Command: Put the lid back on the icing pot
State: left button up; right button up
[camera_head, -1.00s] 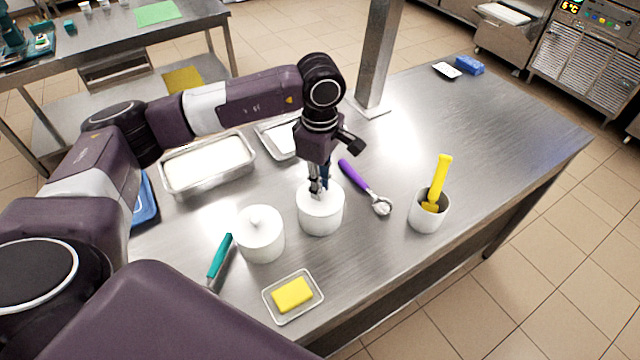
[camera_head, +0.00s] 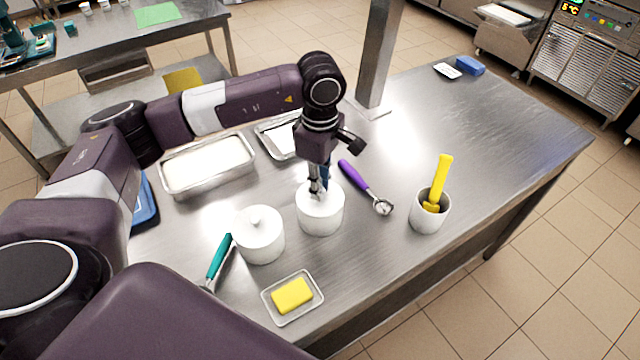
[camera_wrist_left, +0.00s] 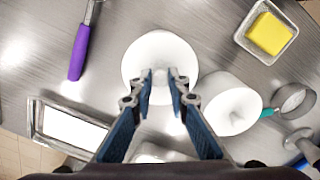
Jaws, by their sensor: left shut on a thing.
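A white round pot (camera_head: 320,216) stands on the steel table, and its white lid (camera_head: 310,194) sits on its top; I cannot tell whether it is fully seated. My left gripper (camera_head: 318,190) reaches down from above and is shut on the lid's knob. In the left wrist view the gripper (camera_wrist_left: 160,88) has its fingers on both sides of the knob, over the white lid (camera_wrist_left: 160,55). A second white pot (camera_head: 260,238) with a knobbed lid stands just to the left, apart from it. Which one is the icing pot is not marked. My right gripper is not seen.
A purple-handled scoop (camera_head: 360,180) lies right of the pot. A white cup (camera_head: 428,212) with a yellow tool stands farther right. A dish with a yellow block (camera_head: 292,296) is in front. Metal trays (camera_head: 208,165) lie behind. The table's right half is mostly clear.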

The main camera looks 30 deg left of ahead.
pick_arm(q)
jog(key=shift+f+b, duration=0.15)
jog(key=shift+b, duration=0.6)
dwell(0.8)
jog(key=o, duration=0.9)
jog(key=shift+c, duration=0.2)
jog(key=o, duration=0.5)
jog(key=shift+c, duration=0.2)
jog(key=shift+r+p, duration=1.65)
jog(key=shift+r, duration=1.9)
